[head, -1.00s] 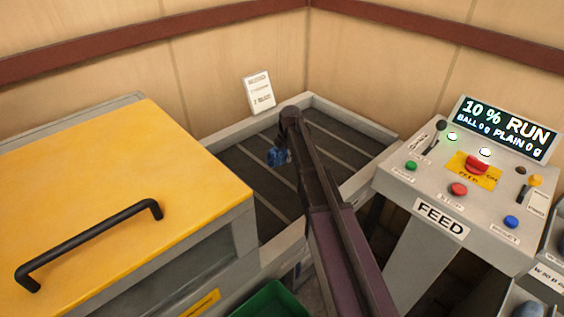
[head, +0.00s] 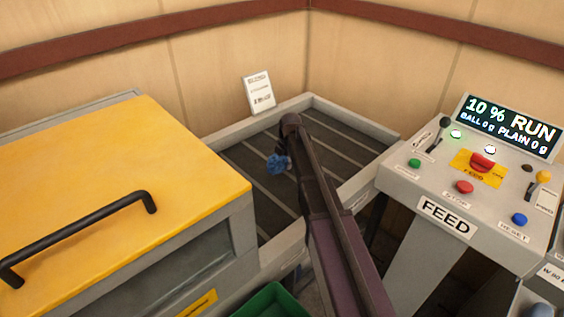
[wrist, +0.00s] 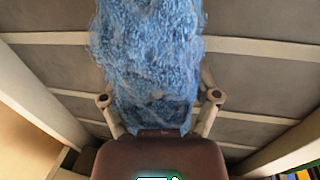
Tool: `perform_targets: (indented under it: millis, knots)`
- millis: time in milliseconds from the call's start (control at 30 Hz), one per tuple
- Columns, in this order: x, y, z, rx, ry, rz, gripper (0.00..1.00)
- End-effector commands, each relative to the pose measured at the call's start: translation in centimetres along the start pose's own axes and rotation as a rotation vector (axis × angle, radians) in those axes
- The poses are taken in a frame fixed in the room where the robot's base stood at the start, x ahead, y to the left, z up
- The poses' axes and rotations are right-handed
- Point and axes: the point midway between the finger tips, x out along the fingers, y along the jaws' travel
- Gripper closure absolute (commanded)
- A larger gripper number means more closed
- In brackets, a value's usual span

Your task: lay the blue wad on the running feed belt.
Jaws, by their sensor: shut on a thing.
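The blue wad (wrist: 150,60) is fluffy and fills the space between the fingers of my gripper (wrist: 158,105) in the wrist view. My gripper is shut on it. In the head view the wad (head: 276,164) shows small at the end of my arm, over the feed belt (head: 335,143). The belt is dark grey with pale cross slats. My arm hides part of the belt and most of the gripper in the head view. I cannot tell whether the wad touches the belt.
Pale side walls (head: 355,110) frame the belt. A yellow-lidded machine (head: 110,190) with a black handle stands at left. The FEED control panel (head: 450,190) stands at right; its display (head: 508,127) reads "10 % RUN". A green bin (head: 270,302) sits below. A white sign (head: 259,92) stands behind the belt.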

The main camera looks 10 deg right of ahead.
Motion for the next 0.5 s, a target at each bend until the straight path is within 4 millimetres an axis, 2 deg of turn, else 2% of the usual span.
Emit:
perform_targets:
  millis: [500]
  knots:
    - [0.89,-0.17,0.0,0.0,0.0,0.0,0.77]
